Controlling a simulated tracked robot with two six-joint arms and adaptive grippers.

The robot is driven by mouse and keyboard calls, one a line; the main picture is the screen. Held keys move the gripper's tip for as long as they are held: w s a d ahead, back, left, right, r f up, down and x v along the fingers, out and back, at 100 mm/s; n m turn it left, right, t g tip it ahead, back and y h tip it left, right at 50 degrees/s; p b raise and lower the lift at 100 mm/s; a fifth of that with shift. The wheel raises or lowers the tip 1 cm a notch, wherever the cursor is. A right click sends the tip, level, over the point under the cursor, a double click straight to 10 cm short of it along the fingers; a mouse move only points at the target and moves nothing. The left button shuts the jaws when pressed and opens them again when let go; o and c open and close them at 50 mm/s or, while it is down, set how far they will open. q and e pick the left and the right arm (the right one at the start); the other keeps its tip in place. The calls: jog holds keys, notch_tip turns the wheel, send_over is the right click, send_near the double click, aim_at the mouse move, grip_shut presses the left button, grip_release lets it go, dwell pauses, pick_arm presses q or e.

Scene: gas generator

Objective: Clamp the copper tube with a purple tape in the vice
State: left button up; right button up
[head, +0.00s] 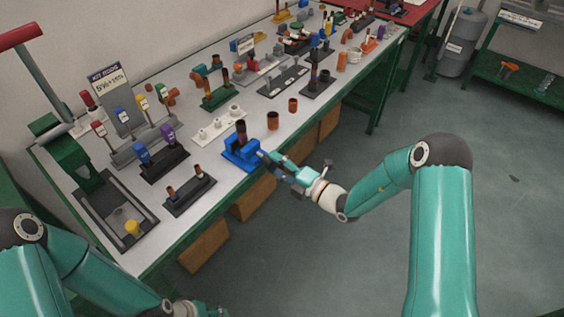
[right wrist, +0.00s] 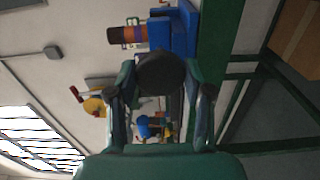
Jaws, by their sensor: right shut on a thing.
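The blue vice (head: 238,155) stands at the table's front edge. A copper tube (head: 241,130) with a dark band stands upright at the vice; I cannot tell the band's colour or how tightly the jaws hold the tube. The right wrist view shows the vice (right wrist: 183,32) and the tube (right wrist: 126,35) sideways. My right gripper (head: 266,157) is at the vice's front side, shut on a dark round knob (right wrist: 160,72), seemingly the vice's handle. My left gripper (head: 205,311) is partly in view at the bottom edge, away from the vice; its jaws are unclear.
Two short copper tubes (head: 272,121) (head: 293,105) stand to the right of the vice. A black tube stand (head: 189,196) and a white rack (head: 219,124) are nearby. Cardboard boxes (head: 253,194) stand under the table. The floor (head: 310,245) in front is clear.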

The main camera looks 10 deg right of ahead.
jog(key=shift+f+m+p, duration=0.15)
jog(key=shift+m+p, duration=0.45)
jog(key=shift+m, duration=0.2)
jog(key=shift+s+m+p, duration=0.1)
jog(key=shift+m+p, duration=0.25)
jog(key=shift+m, duration=0.25)
jog(key=shift+m+p, duration=0.3)
jog(key=shift+f+m+p, duration=0.1)
jog(key=shift+m+p, duration=0.4)
jog(key=shift+m, duration=0.4)
jog(key=o, duration=1)
jog(key=shift+o, duration=0.9)
